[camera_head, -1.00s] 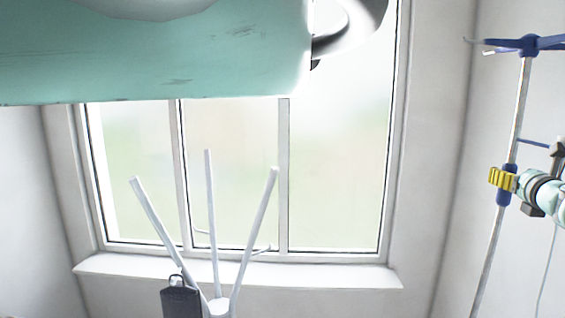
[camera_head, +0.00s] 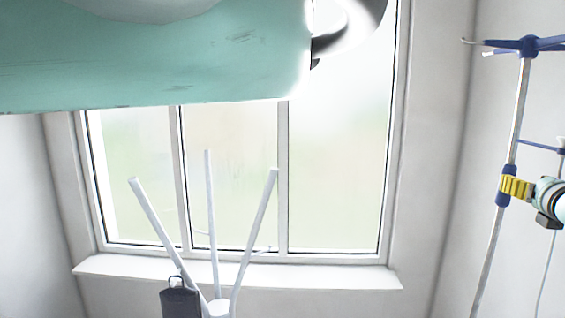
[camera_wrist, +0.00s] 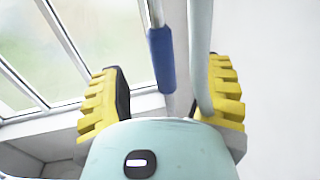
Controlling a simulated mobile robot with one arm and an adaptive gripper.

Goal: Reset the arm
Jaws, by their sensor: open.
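My gripper has yellow ribbed fingers and a pale teal body. It is at the right edge of the head view (camera_head: 515,187), in front of or beside the blue sleeve of a metal drip stand (camera_head: 519,110). In the wrist view my gripper (camera_wrist: 162,95) is open, fingers spread left and right. The stand's blue sleeve (camera_wrist: 161,60) and a pale tube (camera_wrist: 200,50) appear between or beyond the fingers; I cannot tell whether they touch. I see nothing held.
A white coat stand (camera_head: 212,230) with a dark bag (camera_head: 180,302) stands before the window (camera_head: 235,180) and its white sill (camera_head: 330,276). The drip stand has blue hooks (camera_head: 528,45) on top. My own teal arm link covers the head view's upper left.

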